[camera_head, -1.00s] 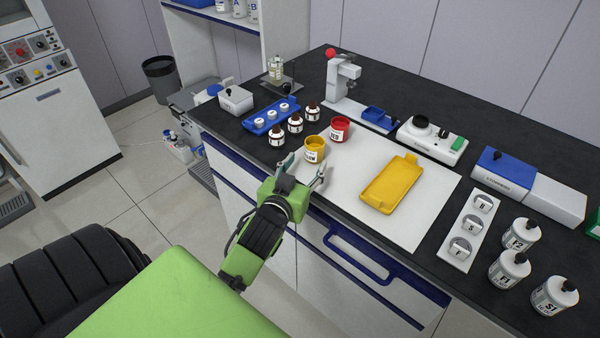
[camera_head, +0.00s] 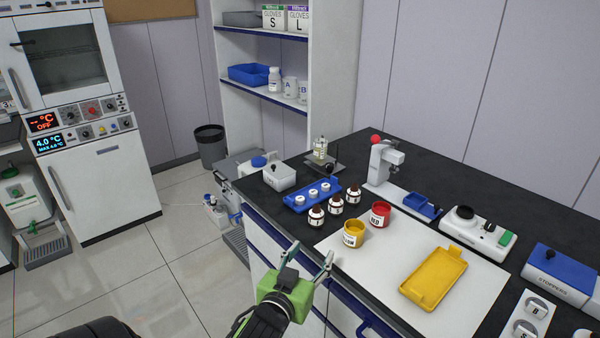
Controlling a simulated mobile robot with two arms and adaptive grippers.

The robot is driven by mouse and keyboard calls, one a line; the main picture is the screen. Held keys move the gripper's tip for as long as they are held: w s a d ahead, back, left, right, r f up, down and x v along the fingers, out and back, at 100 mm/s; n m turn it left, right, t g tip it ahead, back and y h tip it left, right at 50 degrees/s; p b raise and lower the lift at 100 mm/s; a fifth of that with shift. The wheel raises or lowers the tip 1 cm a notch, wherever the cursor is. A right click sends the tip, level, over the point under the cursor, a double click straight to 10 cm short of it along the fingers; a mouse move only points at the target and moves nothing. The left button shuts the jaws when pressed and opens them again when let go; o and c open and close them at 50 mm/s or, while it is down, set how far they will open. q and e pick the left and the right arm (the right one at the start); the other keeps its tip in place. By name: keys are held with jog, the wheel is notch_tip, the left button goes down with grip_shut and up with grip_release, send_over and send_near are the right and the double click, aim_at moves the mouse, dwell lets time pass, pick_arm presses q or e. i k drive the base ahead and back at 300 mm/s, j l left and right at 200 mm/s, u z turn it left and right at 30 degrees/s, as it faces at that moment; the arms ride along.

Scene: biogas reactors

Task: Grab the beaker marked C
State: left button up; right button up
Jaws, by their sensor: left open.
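No beaker marked C shows. Two white beakers marked A (camera_head: 290,88) and B (camera_head: 303,92) stand on the middle shelf of the white shelf unit, beside its right side wall, which may hide more. My left gripper (camera_head: 310,256) is open and empty at the front edge of the bench, well below and in front of the shelf. Its fingers are just short of a yellow cup (camera_head: 354,236). My right gripper is not in view.
A blue bin (camera_head: 249,73) and a white bottle (camera_head: 274,80) share the beakers' shelf. The black bench (camera_head: 440,190) holds a red cup (camera_head: 380,214), brown bottles (camera_head: 336,205), a blue rack (camera_head: 296,207) and a yellow tray (camera_head: 434,277). Open floor lies left of the bench.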

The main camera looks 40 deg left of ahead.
aim_at(320, 144)
jog(key=u, duration=1.15)
